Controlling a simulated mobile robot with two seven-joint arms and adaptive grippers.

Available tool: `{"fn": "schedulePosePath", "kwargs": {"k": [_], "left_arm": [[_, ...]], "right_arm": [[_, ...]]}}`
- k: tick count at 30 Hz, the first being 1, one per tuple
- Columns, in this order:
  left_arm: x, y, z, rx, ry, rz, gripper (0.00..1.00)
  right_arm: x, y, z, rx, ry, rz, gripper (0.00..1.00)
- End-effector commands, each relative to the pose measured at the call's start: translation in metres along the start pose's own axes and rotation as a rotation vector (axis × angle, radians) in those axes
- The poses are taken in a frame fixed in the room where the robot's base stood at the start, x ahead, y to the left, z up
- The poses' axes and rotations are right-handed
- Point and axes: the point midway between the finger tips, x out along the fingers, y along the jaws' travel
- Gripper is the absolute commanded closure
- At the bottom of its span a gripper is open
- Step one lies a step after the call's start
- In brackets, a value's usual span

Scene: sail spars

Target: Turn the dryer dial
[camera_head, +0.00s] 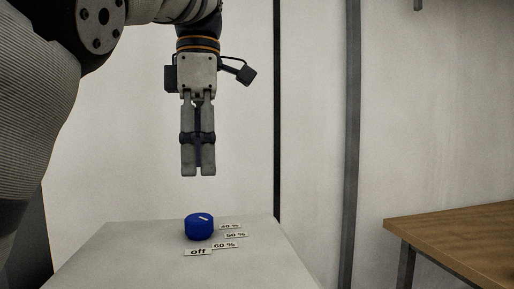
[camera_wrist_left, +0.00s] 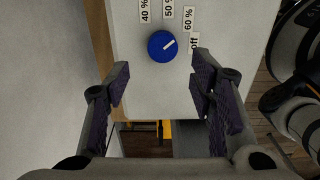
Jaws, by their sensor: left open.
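The blue dryer dial (camera_head: 199,228) sits on the white top of a box-like dryer (camera_head: 115,250), with a white pointer mark on it. Labels "40 %", "50 %", "60 %" and "off" (camera_head: 198,252) lie around its right and front sides. My left gripper (camera_head: 198,174) points down above the dial, apart from it. In the left wrist view the dial (camera_wrist_left: 162,45) shows beyond the open fingers (camera_wrist_left: 160,82), with nothing between them. There its white mark points up and right, roughly toward the "60 %" label (camera_wrist_left: 188,19). My right gripper is not in view.
A wooden table (camera_head: 460,235) stands at the right, apart from the dryer. A pale wall with dark and grey vertical posts (camera_head: 351,130) is behind. The dryer top around the dial is clear except for the labels.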

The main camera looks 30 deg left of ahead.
Motion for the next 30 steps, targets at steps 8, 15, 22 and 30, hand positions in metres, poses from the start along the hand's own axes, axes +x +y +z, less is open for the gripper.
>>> {"fn": "schedulePosePath", "kwargs": {"k": [8, 15, 22, 30], "left_arm": [[0.015, -0.001, 0.000, 0.000, 0.000, -0.001, 0.50], [0.052, -0.001, 0.000, 0.000, 0.002, -0.003, 0.50], [0.086, -0.001, -0.001, 0.000, 0.001, -0.002, 0.50], [0.090, 0.000, 0.000, 0.001, -0.001, 0.001, 0.78]], "right_arm": [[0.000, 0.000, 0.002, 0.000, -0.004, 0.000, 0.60], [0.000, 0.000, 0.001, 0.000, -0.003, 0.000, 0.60], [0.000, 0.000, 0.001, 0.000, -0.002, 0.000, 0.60], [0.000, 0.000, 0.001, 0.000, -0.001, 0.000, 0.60]]}}
